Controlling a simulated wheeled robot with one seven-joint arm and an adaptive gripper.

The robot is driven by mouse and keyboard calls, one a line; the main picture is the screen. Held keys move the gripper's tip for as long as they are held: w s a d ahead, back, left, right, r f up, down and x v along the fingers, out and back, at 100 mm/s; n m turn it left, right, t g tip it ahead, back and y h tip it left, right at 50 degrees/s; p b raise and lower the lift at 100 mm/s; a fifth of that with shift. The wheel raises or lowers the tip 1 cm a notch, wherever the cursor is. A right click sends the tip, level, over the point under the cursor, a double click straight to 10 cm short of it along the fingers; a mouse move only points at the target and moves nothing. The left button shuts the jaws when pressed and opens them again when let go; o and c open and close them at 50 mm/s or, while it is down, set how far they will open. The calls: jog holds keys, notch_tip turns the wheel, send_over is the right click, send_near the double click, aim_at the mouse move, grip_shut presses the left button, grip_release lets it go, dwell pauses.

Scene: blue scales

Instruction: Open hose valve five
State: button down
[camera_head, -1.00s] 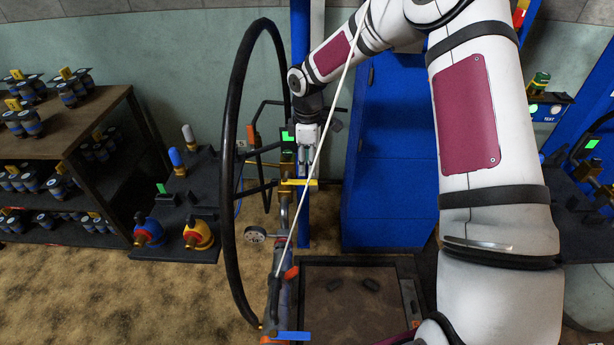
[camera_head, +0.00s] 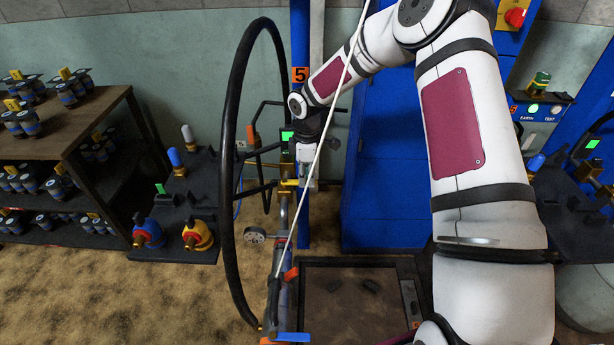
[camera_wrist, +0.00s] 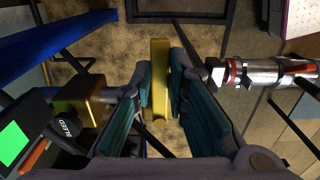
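The orange sign marked 5 (camera_head: 300,75) hangs on the blue post above the pipe stand. A yellow lever (camera_head: 288,182) sits on the upright pipe below it, its right part hidden by my gripper (camera_head: 306,178). In the wrist view the yellow lever (camera_wrist: 160,80) lies between the two fingers of my gripper (camera_wrist: 161,88). The finger pads lie close along both sides of it, and the gripper looks shut on it. The exact contact is hard to make out.
A big black hoop (camera_head: 232,170) stands left of the pipe. A gauge (camera_head: 256,235), an orange handle (camera_head: 290,274) and a blue handle (camera_head: 293,337) are lower down. A green-lit screen (camera_head: 287,137) is close to the gripper. A blue cabinet (camera_head: 385,180) stands behind, right.

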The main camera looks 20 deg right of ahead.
jog(key=shift+s, duration=0.1)
jog(key=s+a+m, duration=0.1)
jog(key=a+m, duration=0.1)
jog(key=m, duration=0.2)
jog(key=s+a+m, duration=0.2)
jog(key=m, duration=0.3)
jog(key=s+a+m, duration=0.1)
jog(key=a+m, duration=0.1)
jog(key=m, duration=0.3)
jog(key=shift+s+a+b, duration=0.15)
jog(key=shift+b, duration=0.25)
jog(key=shift+w+a+m, duration=0.1)
jog(key=shift+a+m, duration=0.4)
jog(key=shift+m, duration=0.5)
jog(key=shift+w+a+m, duration=0.1)
jog(key=shift+a+m, duration=0.35)
jog(key=shift+m, duration=0.55)
jog(key=c, duration=1.6)
grip_release()
jog(key=shift+o, duration=0.2)
jog(key=shift+r, duration=0.1)
